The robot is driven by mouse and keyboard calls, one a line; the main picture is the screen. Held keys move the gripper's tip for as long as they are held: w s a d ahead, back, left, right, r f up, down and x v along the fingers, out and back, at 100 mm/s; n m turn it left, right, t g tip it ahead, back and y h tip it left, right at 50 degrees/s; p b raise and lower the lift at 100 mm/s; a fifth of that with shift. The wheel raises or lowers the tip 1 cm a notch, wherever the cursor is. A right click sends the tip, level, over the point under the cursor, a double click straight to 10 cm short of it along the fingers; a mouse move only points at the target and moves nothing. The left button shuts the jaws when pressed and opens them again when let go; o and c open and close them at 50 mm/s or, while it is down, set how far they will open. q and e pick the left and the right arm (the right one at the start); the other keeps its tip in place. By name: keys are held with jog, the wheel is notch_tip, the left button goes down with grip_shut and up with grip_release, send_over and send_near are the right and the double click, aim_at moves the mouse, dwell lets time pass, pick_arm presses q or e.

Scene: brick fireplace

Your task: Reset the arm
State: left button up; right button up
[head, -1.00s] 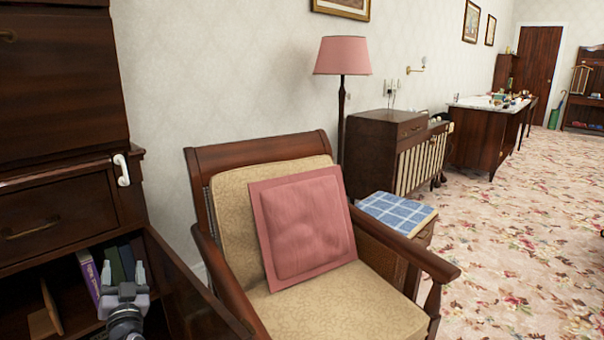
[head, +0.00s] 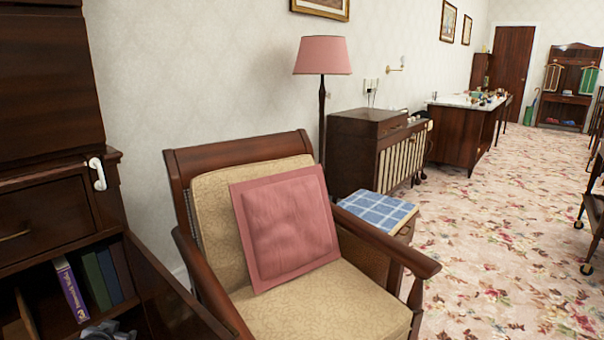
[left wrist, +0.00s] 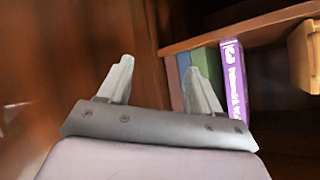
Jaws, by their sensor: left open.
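My left gripper (left wrist: 160,85) is open and empty in the left wrist view, its two pale fingers spread apart. Behind the fingers are a purple book (left wrist: 235,85) and several other books on a wooden shelf. In the head view only a small grey part of my left arm or gripper shows at the bottom left edge, below the purple book (head: 70,290); its fingers cannot be made out there. My right gripper is not in view.
An open dark cabinet door (head: 165,290) stands beside the shelf. A wooden armchair (head: 330,305) with a pink cushion (head: 285,228) is close by on its right. Patterned carpet (head: 490,230) lies clear farther right. A wheeled cart (head: 594,215) stands at the right edge.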

pick_arm(q)
jog(key=s+d+f+m+h, duration=0.1)
jog(key=s+d+f+h, duration=0.15)
jog(key=s+d, duration=0.9)
jog(key=s+d+f+m+h, duration=0.15)
jog(key=s+d+f, duration=0.25)
jog(key=s+d, duration=0.7)
jog(key=s+d+r+h, duration=0.2)
jog(key=s+d+r, duration=0.25)
jog(key=s, duration=0.45)
notch_tip(320, 180, up, 15)
jog(key=s+a+p, duration=0.1)
jog(key=p, duration=1.6)
jog(key=shift+s+a, duration=0.2)
jog(key=shift+n, duration=0.25)
